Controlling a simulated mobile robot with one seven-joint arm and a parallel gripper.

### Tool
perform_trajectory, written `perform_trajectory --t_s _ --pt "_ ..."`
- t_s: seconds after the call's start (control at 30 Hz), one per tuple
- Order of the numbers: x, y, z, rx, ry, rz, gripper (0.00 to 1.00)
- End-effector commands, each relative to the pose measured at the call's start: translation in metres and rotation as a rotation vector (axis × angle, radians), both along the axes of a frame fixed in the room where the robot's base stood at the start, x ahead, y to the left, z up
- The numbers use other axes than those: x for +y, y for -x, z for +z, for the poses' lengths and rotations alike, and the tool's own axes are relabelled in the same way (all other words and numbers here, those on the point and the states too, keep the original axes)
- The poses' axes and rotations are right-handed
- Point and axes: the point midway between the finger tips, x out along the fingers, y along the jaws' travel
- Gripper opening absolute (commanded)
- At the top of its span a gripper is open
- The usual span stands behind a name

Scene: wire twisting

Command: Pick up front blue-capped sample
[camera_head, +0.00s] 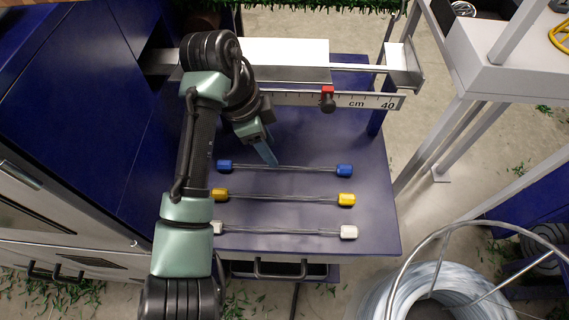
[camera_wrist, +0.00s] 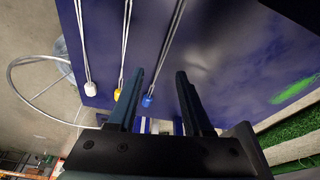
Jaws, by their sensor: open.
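The blue-capped sample (camera_head: 305,169) is a thin twisted wire with a blue cap at each end. It lies across the blue table, the farthest back of three samples in the head view. In the wrist view its wire (camera_wrist: 165,50) and one blue cap (camera_wrist: 147,101) show between my fingers. My gripper (camera_head: 271,158) is open and empty, near the left half of this wire. Its two dark fingers also show in the wrist view (camera_wrist: 156,76). Whether the fingertips are level with the wire or above it, I cannot tell.
A yellow-capped sample (camera_head: 285,197) and a white-capped sample (camera_head: 285,231) lie parallel in front on the table (camera_head: 370,225). A ruler (camera_head: 365,101) with a red-and-black slider (camera_head: 327,98) runs behind. A wire coil (camera_head: 420,290) stands at lower right. The table right of the caps is clear.

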Motion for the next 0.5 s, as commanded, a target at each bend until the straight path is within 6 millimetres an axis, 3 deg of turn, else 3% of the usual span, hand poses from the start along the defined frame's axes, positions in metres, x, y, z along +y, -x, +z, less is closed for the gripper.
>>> perform_trajectory --t_s 0.1,0.33,0.5 --pt "-0.005 -0.001 -0.018 0.002 0.001 0.000 0.50" --pt "-0.010 -0.003 -0.034 -0.001 0.000 0.000 0.50" --pt "-0.020 -0.008 -0.058 0.000 -0.001 0.001 0.50"
